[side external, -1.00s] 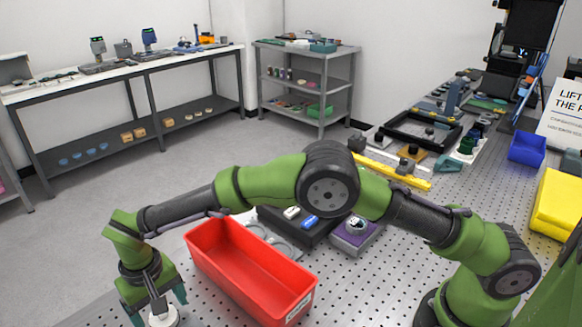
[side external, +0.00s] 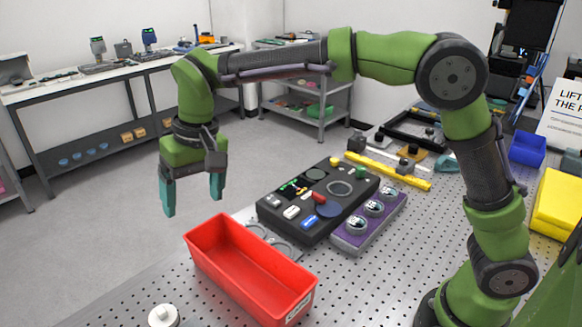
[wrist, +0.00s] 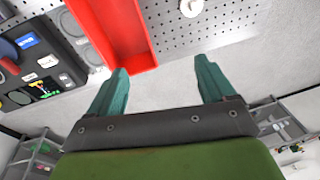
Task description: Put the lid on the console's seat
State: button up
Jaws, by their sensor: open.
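The white round lid with a small knob (side external: 163,316) lies on the perforated table at the bottom left in the side view. It also shows at the top of the wrist view (wrist: 191,7). The black console (side external: 290,226) stands mid-table, with a grey ring (side external: 340,188) and a blue round disc (side external: 328,208) on its top. I cannot tell for certain which is the seat. My gripper (side external: 192,204) is open and empty, high above and behind the lid, left of the console. Its teal fingers also show in the wrist view (wrist: 161,66).
A red bin (side external: 226,262) stands between the lid and the console. A purple block with round dials (side external: 345,242) sits against the console's right side. A yellow bar (side external: 388,171) lies behind it.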

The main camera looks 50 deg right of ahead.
jog(key=s+d+r+m+t, duration=0.1)
jog(key=s+d+r+t, duration=0.1)
jog(key=s+d, duration=0.5)
jog(key=s+d+r+m+t+y, duration=0.1)
jog(key=s+d+r+t, duration=0.1)
jog(key=s+d, duration=0.6)
jog(key=d, duration=0.3)
jog(key=shift+s+r+t, duration=0.15)
jog(key=shift+s+t, duration=0.1)
jog(key=shift+t, duration=0.05)
jog(key=shift+o, duration=0.6)
jog(key=s+d+f+m+t, duration=0.1)
jog(key=s+d+f, duration=0.1)
jog(key=s+f, duration=0.1)
jog(key=shift+s+d, duration=0.25)
jog(key=shift+s, duration=0.55)
